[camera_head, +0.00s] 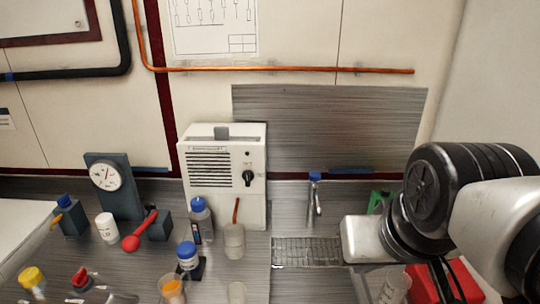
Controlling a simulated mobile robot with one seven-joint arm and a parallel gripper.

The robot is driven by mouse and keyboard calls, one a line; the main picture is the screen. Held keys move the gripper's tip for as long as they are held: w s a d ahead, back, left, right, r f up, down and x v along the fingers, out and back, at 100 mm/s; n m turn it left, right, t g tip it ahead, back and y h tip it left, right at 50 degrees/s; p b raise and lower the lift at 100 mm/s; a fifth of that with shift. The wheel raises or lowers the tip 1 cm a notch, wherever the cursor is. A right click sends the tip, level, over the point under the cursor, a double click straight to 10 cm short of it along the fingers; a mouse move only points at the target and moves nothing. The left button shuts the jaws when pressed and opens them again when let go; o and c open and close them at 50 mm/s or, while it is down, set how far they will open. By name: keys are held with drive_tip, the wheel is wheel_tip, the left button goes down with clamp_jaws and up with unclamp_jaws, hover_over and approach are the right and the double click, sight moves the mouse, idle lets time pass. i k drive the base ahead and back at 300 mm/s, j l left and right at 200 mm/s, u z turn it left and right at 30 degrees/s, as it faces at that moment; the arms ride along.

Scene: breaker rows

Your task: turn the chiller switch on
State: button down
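A white box-shaped unit (222,205) with a dark slotted grille stands against the back wall, left of centre. It looks like the chiller, but its label is too small to read. A black rotary knob (248,178) sits on its front, right of the grille, with its pointer roughly upright. My arm comes in from the right, and its silver end part (366,240) is well to the right of the knob and apart from it. My gripper's fingers cannot be made out, so I cannot tell whether it is open or shut.
Bottles (201,220) and a beaker (234,241) stand in front of the unit. A red-handled tool (139,231) and a dial gauge (106,176) are left. A drain grid (306,251) and a tap (314,193) lie between the unit and my arm.

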sight(248, 176)
drive_tip(key=j, duration=1.85)
drive_tip(key=k, duration=0.05)
